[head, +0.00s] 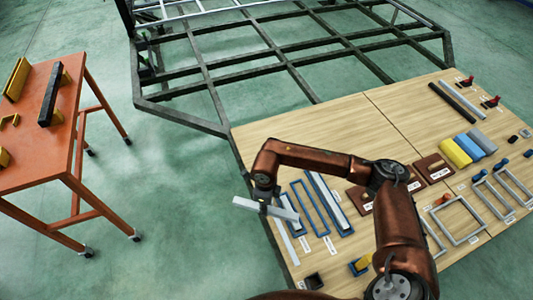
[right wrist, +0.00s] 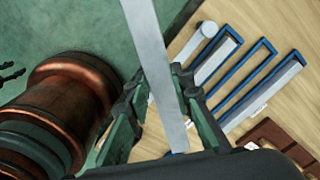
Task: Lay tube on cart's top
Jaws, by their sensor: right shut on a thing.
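A light grey square tube (head: 284,213) is held in my right gripper (head: 264,198), near the left edge of the wooden table. In the right wrist view the tube (right wrist: 150,50) passes between the two green fingers of the gripper (right wrist: 160,100), which are closed on it. One end reaches out past the top of that picture. The orange cart (head: 35,165) stands at the far left of the head view, with a floor gap between it and the tube. My left gripper is not in view.
The cart's top bears a black bar (head: 51,95) and yellow pieces (head: 16,79). The wooden table (head: 310,130) holds blue-edged holders (head: 308,207), coloured blocks (head: 455,152) and grey frames (head: 460,219). A dark metal chassis frame (head: 215,95) stands behind. Its near corner lies between cart and table.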

